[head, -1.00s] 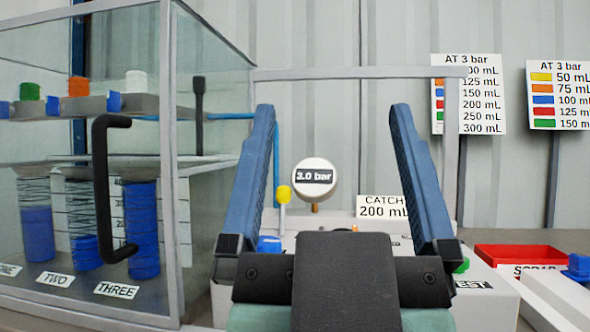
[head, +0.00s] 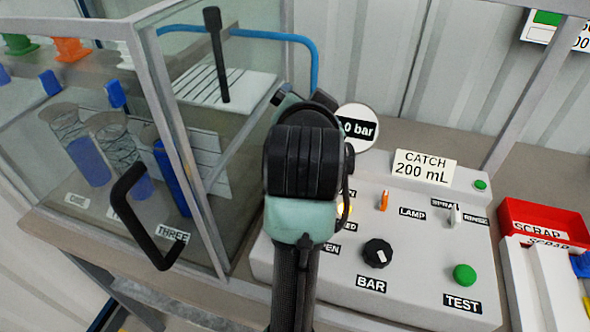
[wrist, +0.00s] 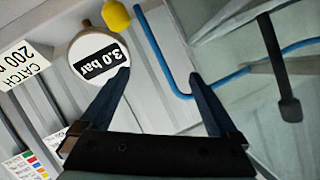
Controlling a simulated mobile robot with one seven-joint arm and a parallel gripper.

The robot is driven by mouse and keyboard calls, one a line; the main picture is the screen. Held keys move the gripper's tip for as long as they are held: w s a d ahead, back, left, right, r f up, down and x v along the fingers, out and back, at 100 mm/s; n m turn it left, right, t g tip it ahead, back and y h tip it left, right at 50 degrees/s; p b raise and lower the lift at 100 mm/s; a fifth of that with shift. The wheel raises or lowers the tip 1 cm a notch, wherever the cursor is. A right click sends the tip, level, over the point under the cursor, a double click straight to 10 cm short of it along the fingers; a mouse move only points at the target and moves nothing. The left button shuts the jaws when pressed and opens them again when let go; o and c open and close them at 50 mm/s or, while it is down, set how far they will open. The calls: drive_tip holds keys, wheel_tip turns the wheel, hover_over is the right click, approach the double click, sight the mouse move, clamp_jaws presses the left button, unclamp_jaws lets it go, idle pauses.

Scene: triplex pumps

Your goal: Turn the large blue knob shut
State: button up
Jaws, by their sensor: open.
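My gripper (wrist: 160,73) is open and empty in the wrist view, its two blue fingers apart in front of the pressure gauge (wrist: 98,55) and a blue tube (wrist: 163,60). In the head view my arm hides its fingers and the left part of the grey control panel (head: 420,265). I see no large blue knob on the visible part of the panel, and none in the wrist view. A yellow knob (wrist: 117,16) shows at the top of the wrist view.
The panel carries a black BAR knob (head: 377,253), an orange switch (head: 384,201) and a green TEST button (head: 464,275). A glass cabinet (head: 215,245) with a black handle (head: 125,205) stands left. A red SCRAP tray (head: 535,212) lies right.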

drive_tip(key=s+a+m+g+y+p, duration=0.15)
drive_tip(key=s+m+g+p, duration=0.45)
drive_tip(key=s+g+p, duration=1.25)
drive_tip(key=w+f+t+p, duration=0.1)
drive_tip(key=w+f, duration=0.1)
drive_tip(key=f, duration=0.2)
drive_tip(key=w+f+t+p, duration=0.2)
drive_tip(key=f, duration=0.2)
drive_tip(key=w+f+t+p, duration=0.1)
drive_tip(key=w+f, duration=0.1)
drive_tip(key=f, duration=0.2)
drive_tip(key=shift+w+a+f+t, duration=0.25)
drive_tip(key=shift+a+f+t, duration=0.05)
drive_tip(key=shift+a+t, duration=0.05)
drive_tip(key=c, duration=1.4)
